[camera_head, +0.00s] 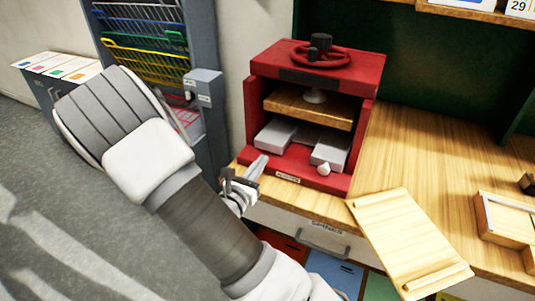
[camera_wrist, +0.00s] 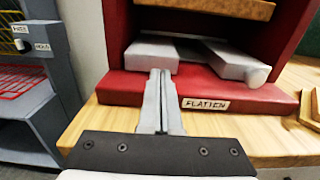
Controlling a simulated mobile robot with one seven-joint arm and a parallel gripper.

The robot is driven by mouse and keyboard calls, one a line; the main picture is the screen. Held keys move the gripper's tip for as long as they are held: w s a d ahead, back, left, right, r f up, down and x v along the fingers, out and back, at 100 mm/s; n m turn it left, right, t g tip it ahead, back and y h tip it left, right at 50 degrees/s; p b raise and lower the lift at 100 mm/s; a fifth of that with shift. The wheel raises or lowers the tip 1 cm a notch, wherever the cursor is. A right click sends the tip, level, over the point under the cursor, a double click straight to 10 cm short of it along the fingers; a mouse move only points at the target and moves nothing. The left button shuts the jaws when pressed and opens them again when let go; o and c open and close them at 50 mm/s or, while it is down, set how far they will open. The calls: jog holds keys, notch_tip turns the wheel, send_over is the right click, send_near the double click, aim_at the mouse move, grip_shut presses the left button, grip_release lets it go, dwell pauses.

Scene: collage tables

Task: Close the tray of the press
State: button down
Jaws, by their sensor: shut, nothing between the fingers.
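The red press (camera_head: 262,95) stands on the wooden table, with a black and red handwheel on top and a wooden plate (camera_head: 310,108) raised inside. Low in its opening lie two light grey slabs, a left one (camera_head: 276,132) and a right one (camera_head: 331,148). A white round knob (camera_head: 323,169) sits at the right slab's front end. I cannot tell which part is the tray. My gripper (camera_head: 262,160) is shut and empty at the front left of the press. In the wrist view its fingertips (camera_wrist: 160,75) overlap the left slab's front edge; contact is unclear.
A label (camera_wrist: 206,104) is on the red base's front. A wooden board (camera_head: 405,240) lies at the table's front edge, right of the press. A grey rack (camera_head: 150,40) with coloured shelves stands left. The table behind the board is clear. A drawer handle (camera_head: 323,242) is below.

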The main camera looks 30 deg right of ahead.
aim_at(272, 146)
jog(key=shift+x, duration=2.25)
jog(key=x, duration=0.3)
jog(key=shift+w+d, duration=0.15)
jog(key=shift+d, duration=0.05)
jog(key=shift+w+d, duration=0.2)
jog(key=shift+d, duration=0.05)
jog(key=shift+r, duration=0.2)
